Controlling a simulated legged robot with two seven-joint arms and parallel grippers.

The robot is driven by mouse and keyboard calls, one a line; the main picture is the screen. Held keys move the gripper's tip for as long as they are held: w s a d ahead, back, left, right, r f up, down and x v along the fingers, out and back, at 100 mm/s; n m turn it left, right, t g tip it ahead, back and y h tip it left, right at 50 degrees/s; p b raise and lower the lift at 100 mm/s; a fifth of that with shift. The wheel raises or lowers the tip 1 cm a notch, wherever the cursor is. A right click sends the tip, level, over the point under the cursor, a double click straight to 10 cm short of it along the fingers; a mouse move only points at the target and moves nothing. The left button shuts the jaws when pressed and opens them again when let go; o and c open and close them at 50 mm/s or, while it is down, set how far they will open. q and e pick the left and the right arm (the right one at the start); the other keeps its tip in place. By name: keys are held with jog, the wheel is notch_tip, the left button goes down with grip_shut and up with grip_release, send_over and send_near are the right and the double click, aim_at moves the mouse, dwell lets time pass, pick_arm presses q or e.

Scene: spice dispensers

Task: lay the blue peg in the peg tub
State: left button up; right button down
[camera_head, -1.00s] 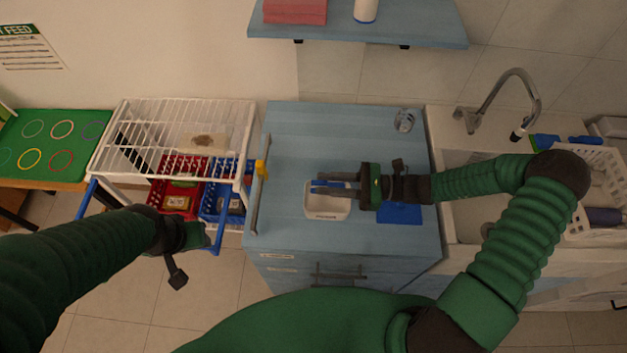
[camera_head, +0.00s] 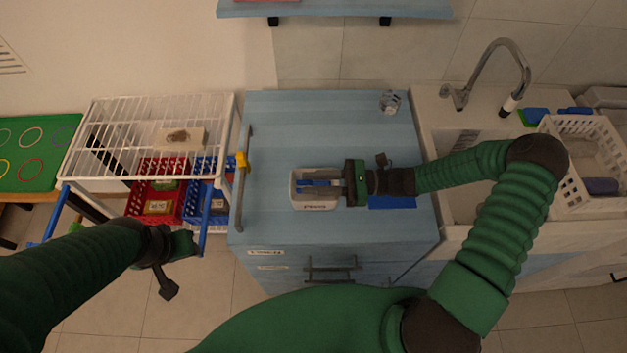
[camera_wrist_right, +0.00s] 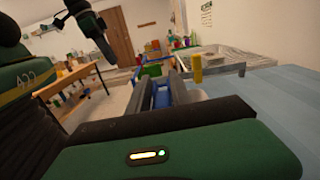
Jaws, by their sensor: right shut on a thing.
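The blue peg (camera_head: 312,183) is between the fingers of my right gripper (camera_head: 325,184), which is shut on it. In the head view the peg lies over the opening of the white peg tub (camera_head: 316,205), which has a dark label on its front. I cannot tell whether the peg touches the tub. In the right wrist view the blue peg (camera_wrist_right: 161,97) shows between the fingers, partly hidden by the gripper body. My left gripper (camera_head: 185,245) is in front of the white wire rack, and its fingers are too unclear to judge.
The tub stands on a light blue cabinet (camera_head: 290,125) beside a blue mat (camera_head: 392,202). A glass (camera_head: 389,102) stands at the back. The wire rack (camera_head: 150,108) with red and blue baskets is left; a sink with a tap (camera_head: 490,75) is right.

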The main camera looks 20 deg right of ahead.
jog(key=c, duration=1.5)
grip_release()
jog(key=shift+d, duration=0.1)
jog(key=o, duration=0.4)
jog(key=shift+d, duration=0.15)
jog(key=shift+d, duration=0.15)
jog(key=b+v, duration=0.1)
jog(key=v, duration=0.4)
jog(key=b+v, duration=0.1)
jog(key=v, duration=0.4)
jog(key=b+v, duration=0.1)
jog(key=v, duration=0.5)
jog(key=shift+f, duration=0.3)
jog(key=shift+s+d+r, duration=0.1)
jog(key=shift+d, duration=0.2)
